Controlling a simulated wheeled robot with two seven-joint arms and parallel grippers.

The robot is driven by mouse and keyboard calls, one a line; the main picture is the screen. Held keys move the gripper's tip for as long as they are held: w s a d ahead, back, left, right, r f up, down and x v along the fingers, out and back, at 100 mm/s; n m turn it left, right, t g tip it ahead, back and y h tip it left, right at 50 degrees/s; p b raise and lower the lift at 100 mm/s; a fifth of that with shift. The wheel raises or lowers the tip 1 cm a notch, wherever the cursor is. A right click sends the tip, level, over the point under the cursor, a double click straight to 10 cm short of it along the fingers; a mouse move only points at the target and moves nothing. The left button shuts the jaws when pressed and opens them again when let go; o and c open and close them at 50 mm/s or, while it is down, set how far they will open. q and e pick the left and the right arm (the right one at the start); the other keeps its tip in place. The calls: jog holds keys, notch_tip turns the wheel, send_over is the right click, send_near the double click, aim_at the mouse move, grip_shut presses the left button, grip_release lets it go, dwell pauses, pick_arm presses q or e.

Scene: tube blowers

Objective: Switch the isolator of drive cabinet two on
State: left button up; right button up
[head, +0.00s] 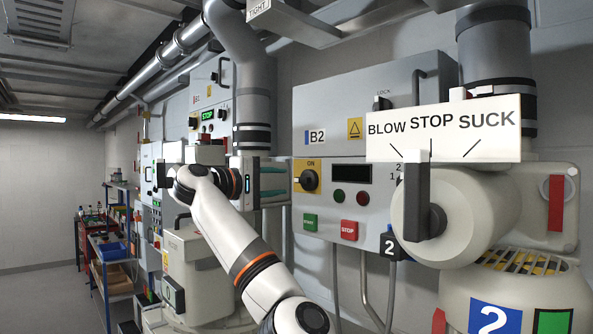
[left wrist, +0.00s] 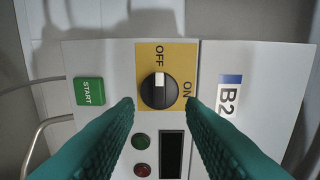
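Drive cabinet two (head: 375,85) is the grey box marked B2 at the centre of the head view. Its isolator is a round black knob (head: 307,180) on a yellow plate (head: 298,164), also seen in the left wrist view as the knob (left wrist: 157,92) on the plate (left wrist: 182,55). The knob's white mark points to the OFF side; ON is at the plate's right in that view. My left gripper (head: 285,181) is open, its teal fingers (left wrist: 161,102) spread and apart from the knob, pointing at the panel. My right gripper is not in view.
Below the isolator are a green START button (head: 310,222) and a red STOP button (head: 349,230). A dark display (head: 351,174) is beside it. A large blow/stop/suck valve with a dark lever (head: 417,195) stands at the right. A shelf (head: 110,252) stands far left.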

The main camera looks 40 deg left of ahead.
aim_at(300, 181)
pick_arm(q)
jog(key=w+p, duration=0.1)
jog(key=w, duration=0.2)
jog(key=w+p, duration=0.1)
jog(key=w, duration=0.1)
jog(key=shift+w+d+r+p, duration=0.1)
jog(key=shift+d+r+p, duration=0.05)
jog(key=shift+d+p, duration=0.15)
jog(key=shift+w, duration=0.5)
jog(key=shift+w+f, duration=0.1)
jog(key=shift+f, duration=0.1)
jog(key=shift+c, duration=0.4)
grip_shut()
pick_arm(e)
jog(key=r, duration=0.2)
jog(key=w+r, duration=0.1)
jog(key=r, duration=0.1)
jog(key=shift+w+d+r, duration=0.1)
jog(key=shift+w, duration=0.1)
